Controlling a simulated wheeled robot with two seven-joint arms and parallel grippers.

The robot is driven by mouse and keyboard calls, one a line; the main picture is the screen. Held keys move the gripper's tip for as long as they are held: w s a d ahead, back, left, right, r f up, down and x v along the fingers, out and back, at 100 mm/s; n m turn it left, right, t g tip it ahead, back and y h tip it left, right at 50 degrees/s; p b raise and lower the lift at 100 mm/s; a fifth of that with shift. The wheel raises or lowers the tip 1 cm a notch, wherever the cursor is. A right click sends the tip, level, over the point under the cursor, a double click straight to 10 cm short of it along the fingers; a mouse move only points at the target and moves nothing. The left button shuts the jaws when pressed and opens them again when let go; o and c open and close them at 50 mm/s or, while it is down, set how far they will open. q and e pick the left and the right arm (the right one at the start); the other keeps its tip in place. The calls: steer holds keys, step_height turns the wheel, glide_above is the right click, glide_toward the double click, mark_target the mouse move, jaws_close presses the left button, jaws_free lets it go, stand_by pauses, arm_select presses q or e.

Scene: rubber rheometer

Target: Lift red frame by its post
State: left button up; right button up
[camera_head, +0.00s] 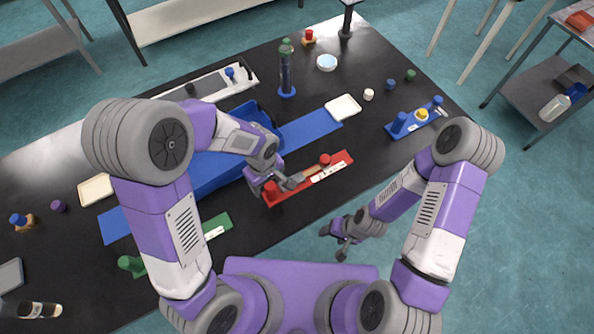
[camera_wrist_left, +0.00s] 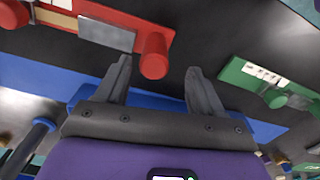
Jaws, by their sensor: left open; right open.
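The red frame (camera_head: 337,174) lies on the black table near its front edge. It is a flat red bar with a white label and a red post near each end. The near-left post (camera_head: 269,189) also shows in the left wrist view (camera_wrist_left: 154,57). My left gripper (camera_head: 276,182) is open at this post. In the wrist view its fingertips (camera_wrist_left: 157,70) lie either side of the post's line; contact cannot be told. My right gripper (camera_head: 335,242) is open and empty, past the table's front edge, over the floor.
A blue mat and blue tray (camera_head: 210,172) lie behind my left arm. A green frame (camera_head: 219,229) with a green post is at the left, also in the wrist view (camera_wrist_left: 240,75). A blue frame (camera_head: 407,122) stands at the right.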

mark_target(271, 191)
arm_select(q)
steer(key=f, duration=0.4)
steer(key=f+b, duration=0.1)
steer(key=f, duration=0.1)
steer(key=shift+w+d, duration=0.2)
steer(key=shift+d, duration=0.1)
jaws_close()
